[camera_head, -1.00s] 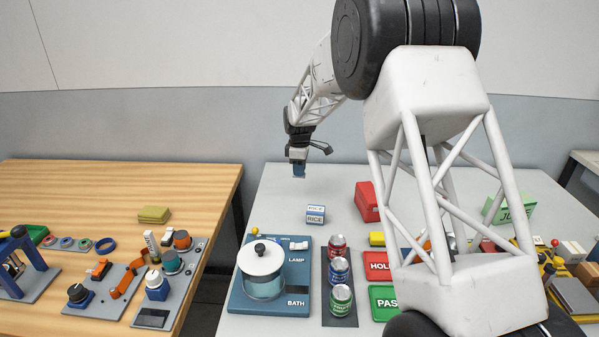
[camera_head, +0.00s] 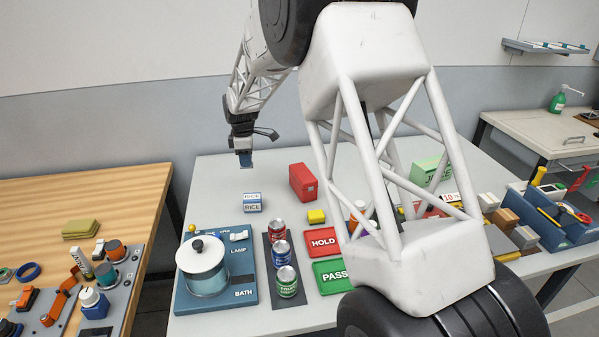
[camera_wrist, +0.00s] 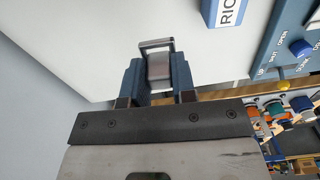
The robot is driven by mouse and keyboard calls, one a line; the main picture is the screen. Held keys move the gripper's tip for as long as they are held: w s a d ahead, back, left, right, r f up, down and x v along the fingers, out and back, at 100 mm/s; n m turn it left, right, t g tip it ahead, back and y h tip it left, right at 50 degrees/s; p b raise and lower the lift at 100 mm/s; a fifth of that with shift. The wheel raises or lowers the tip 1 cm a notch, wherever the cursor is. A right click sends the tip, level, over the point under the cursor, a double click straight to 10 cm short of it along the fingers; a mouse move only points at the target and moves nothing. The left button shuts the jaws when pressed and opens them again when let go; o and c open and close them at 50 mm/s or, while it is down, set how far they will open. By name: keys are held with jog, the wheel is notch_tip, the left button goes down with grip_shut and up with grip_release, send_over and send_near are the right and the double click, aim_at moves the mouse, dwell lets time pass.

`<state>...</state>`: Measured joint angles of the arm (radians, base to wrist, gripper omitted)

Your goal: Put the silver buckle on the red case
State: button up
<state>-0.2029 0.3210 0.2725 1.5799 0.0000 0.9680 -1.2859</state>
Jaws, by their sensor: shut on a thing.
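The red case (camera_head: 303,183) stands on the grey table, right of my gripper in the head view. My gripper (camera_head: 245,163) hangs over the back left part of the table, apart from the case. In the wrist view my gripper (camera_wrist: 157,82) has its two blue fingers shut on the silver buckle (camera_wrist: 157,48), a small grey rectangular frame that sticks out past the fingertips. In the head view the buckle is too small to make out. The red case does not show in the wrist view.
The rice box (camera_head: 252,203) stands in front of my gripper. Bare table surrounds the case's back.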

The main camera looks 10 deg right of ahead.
jog(key=s+d+r+n, duration=0.1)
jog(key=s+d+r, duration=0.1)
jog(key=s+d, duration=1.6)
jog(key=shift+s+d+r, duration=0.25)
jog(key=shift+s+d, duration=0.05)
jog(key=shift+s, duration=0.1)
send_over(303, 172)
jog(key=shift+f, duration=0.75)
jog(key=shift+f, duration=1.75)
jog(key=shift+f, duration=0.1)
